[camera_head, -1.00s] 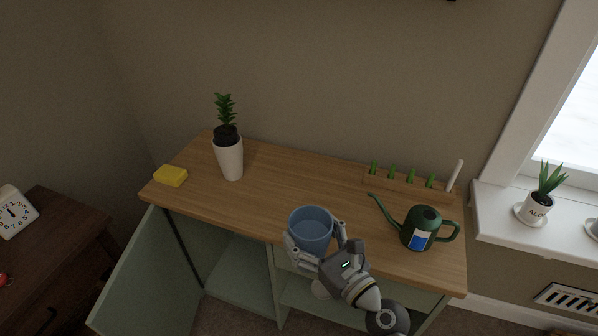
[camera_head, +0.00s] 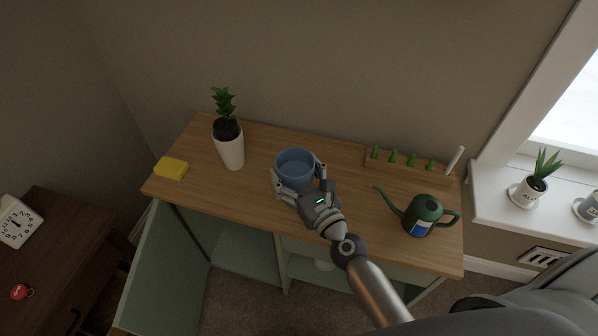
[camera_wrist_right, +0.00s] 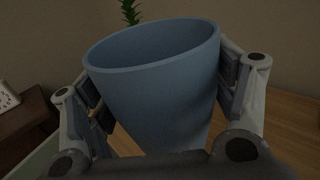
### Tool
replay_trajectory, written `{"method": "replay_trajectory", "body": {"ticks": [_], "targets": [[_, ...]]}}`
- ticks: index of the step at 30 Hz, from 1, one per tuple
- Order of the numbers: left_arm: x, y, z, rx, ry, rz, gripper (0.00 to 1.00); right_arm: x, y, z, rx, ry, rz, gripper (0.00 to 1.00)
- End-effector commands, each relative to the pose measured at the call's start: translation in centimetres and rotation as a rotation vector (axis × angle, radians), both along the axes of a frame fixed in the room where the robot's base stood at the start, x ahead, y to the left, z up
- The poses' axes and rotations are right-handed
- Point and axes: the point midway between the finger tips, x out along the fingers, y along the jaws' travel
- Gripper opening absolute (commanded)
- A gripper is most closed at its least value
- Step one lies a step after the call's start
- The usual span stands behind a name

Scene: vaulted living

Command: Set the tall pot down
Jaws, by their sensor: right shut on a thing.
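The tall pot is a blue, empty-looking pot (camera_head: 296,163) over the middle of the wooden cabinet top (camera_head: 260,205). My right gripper (camera_head: 298,180) is shut on it, with a finger on either side. In the right wrist view the blue pot (camera_wrist_right: 160,85) fills the middle between the fingers, its rim a little tilted in the picture. The pot's base is hidden by the gripper, so I cannot tell whether it touches the wood. My left gripper is not in view.
A white pot with a plant (camera_head: 229,148) and a yellow sponge (camera_head: 171,168) stand left of the blue pot. A green watering can (camera_head: 421,215) stands to its right, with a wooden rack (camera_head: 400,167) behind. Bare wood lies between them.

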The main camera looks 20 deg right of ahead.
Motion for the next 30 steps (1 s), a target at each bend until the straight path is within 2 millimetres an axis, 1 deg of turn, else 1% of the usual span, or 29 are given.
{"method": "replay_trajectory", "body": {"ticks": [1,3,4,6,9,16,18,21,24,30], "targets": [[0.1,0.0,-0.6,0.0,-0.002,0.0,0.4,1.4,-0.6,-0.7,-0.005,-0.004,0.001,0.51],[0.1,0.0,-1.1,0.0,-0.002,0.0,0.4,3.0,-1.3,-1.5,-0.005,-0.004,0.001,0.51],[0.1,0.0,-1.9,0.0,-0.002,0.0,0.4,3.4,-1.5,-2.6,-0.006,-0.002,0.003,0.51],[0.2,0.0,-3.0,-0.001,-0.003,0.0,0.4,4.4,-1.9,-4.1,-0.007,-0.002,0.002,0.51],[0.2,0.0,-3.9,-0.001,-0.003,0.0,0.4,5.5,-2.4,-5.4,-0.005,-0.003,0.001,0.51],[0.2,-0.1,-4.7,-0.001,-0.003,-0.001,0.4,6.7,-2.9,-6.7,-0.001,-0.001,0.001,0.51],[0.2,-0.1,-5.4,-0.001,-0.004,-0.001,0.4,7.3,-3.2,-7.5,-0.004,-0.003,0.0,0.51],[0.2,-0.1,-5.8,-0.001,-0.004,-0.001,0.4,7.2,-3.2,-9.0,-0.004,-0.001,0.002,0.51],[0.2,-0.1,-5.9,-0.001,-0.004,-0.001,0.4,7.2,-3.2,-9.9,-0.002,0.0,0.001,0.51],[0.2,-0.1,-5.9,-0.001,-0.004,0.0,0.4,7.2,-3.2,-10.2,0.002,-0.002,0.0,0.51]]}}
